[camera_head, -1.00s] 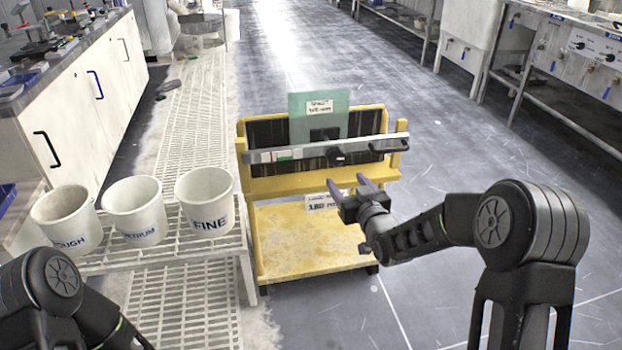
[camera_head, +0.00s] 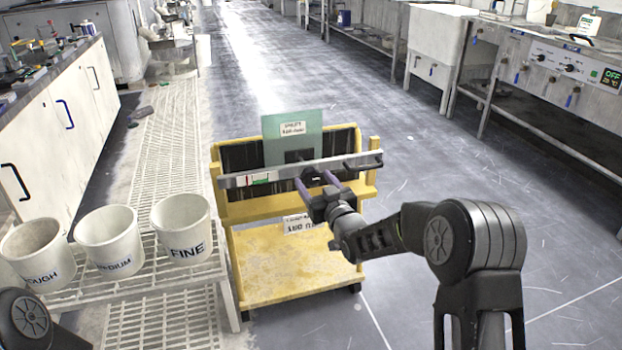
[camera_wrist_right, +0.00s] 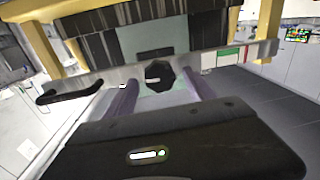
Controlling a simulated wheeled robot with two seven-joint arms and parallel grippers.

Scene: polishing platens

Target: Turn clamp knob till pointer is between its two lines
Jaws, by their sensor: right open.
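The dark clamp knob (camera_wrist_right: 158,77) sits on the grey clamp bar (camera_wrist_right: 215,62) and carries a small light mark. I cannot make out its two lines. In the head view the bar (camera_head: 345,163) crosses a yellow cart and my gripper largely hides the knob. My right gripper (camera_head: 314,181) is open in front of the bar. In the wrist view its purple fingers (camera_wrist_right: 162,92) lie on either side of the knob, with visible gaps; I cannot tell whether the tips reach past it. My left gripper is out of view; only part of that arm shows at lower left.
A greenish plate (camera_head: 293,134) with a label stands behind the bar. The bar has a red, white and green strip (camera_head: 258,178) and a black handle (camera_head: 365,160). The yellow cart (camera_head: 290,268) stands beside a grated shelf with buckets (camera_head: 182,230). Floor at right is clear.

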